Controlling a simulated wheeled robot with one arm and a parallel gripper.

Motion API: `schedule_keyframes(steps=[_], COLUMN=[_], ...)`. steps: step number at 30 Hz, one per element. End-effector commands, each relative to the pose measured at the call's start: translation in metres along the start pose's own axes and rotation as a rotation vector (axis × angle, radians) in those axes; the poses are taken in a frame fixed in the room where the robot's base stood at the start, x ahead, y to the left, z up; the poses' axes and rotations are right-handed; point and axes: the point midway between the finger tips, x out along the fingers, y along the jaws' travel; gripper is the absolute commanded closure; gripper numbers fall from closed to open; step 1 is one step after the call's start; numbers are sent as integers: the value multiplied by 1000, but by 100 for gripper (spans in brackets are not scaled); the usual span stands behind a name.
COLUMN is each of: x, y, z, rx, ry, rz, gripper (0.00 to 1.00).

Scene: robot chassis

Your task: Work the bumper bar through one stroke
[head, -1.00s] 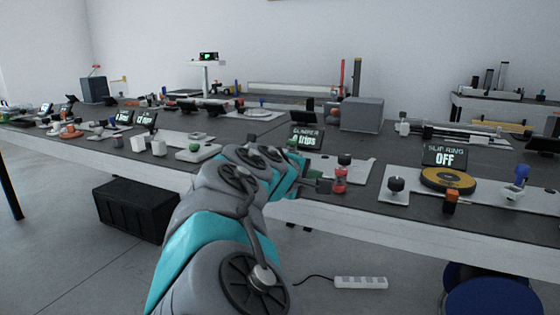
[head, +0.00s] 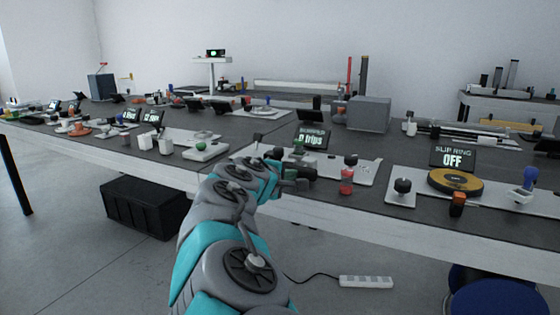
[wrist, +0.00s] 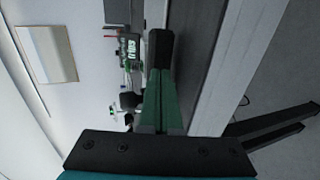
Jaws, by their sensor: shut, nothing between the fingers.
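The trip-counter display (head: 312,140) reads "0 trips" and stands at the back of a light plate (head: 365,172) on the bench. A dark bar-like part (head: 300,169) lies in front of the display; I take it for the bumper bar, partly hidden by my arm. My gripper (head: 308,185) is small in the head view, at the near side of this part; I cannot tell whether they touch. In the wrist view my gripper (wrist: 160,75) shows green fingers pressed together, with nothing between them. A black block (wrist: 160,48) is just beyond or at their tips.
Further right are a black knob (head: 402,186) and the yellow slip ring (head: 455,181), whose display reads "OFF". The bench's front edge (head: 330,205) runs below.

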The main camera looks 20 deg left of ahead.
Motion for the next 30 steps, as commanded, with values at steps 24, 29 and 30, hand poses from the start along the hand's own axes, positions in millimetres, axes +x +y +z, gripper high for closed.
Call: schedule_keyframes(steps=[24, 29, 30], x=[19, 28, 29], y=[2, 5, 5], z=[0, 0, 0], rx=[0, 1, 0], ry=[-1, 0, 1], rz=[-2, -2, -2], gripper=[100, 100, 100])
